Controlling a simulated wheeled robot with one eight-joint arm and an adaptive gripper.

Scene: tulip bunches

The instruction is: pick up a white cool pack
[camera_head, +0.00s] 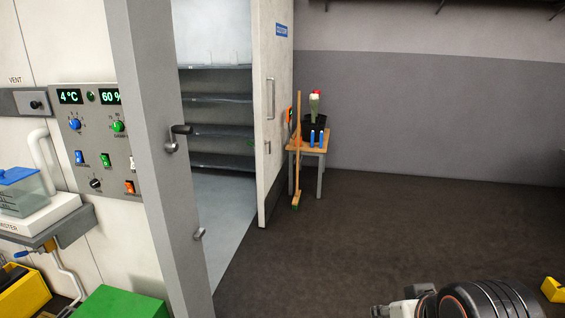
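I see no white cool pack that I can make out in the head view. Two small blue objects (316,138) stand at the front of a small wooden table (303,149) beside the open door; they are too small to name surely. Behind them is a black container (315,123) with a wrapped bunch (315,103) showing red and white at its top. Part of my arm, white and black, shows at the bottom right edge. I cannot make out gripper fingers there.
A cold-room door (271,110) stands open, with empty-looking shelves (216,99) inside. A broom (298,165) leans by the table. A control panel (98,140), green box (122,303) and yellow bin (24,292) are left. Dark floor (400,230) is clear; a yellow object (553,289) lies right.

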